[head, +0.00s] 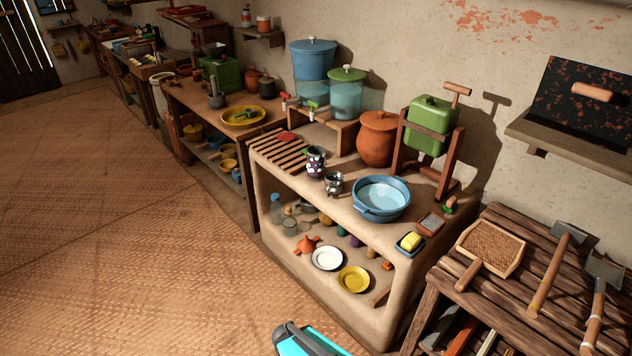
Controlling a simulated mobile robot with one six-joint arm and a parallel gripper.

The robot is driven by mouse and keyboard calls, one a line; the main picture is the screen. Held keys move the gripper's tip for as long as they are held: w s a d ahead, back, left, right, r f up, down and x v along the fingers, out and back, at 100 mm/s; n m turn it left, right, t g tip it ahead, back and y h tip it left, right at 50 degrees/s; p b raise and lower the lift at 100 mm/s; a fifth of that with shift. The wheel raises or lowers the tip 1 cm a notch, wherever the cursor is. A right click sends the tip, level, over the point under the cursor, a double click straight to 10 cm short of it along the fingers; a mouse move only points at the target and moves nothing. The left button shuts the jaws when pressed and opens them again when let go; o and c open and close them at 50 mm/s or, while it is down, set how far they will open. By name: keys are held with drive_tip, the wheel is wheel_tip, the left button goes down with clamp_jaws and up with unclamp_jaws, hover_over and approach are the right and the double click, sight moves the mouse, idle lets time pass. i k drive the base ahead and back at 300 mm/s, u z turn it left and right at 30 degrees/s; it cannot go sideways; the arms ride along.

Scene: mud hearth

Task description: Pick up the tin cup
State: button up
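A small grey metallic cup (333,184), which looks like the tin cup, stands upright on the mud counter (345,217). It is just left of the blue basin (381,198). A dark speckled cup or jug (316,162) stands close behind it to the left. The cup's far side and its contents are too small to make out. A cyan and grey part of my own body shows at the bottom edge, well below and apart from the cup. My gripper's fingers are not in view.
A slatted rack (279,153) lies left of the cups. A clay pot (377,138) and a green canister in a wooden stand (429,126) are behind. A soap dish (409,243) sits at the front right. The woven floor (130,240) is clear.

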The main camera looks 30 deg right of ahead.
sight(333, 179)
drive_tip(key=u, duration=0.8)
drive_tip(key=i, duration=0.9)
drive_tip(key=u, duration=0.55)
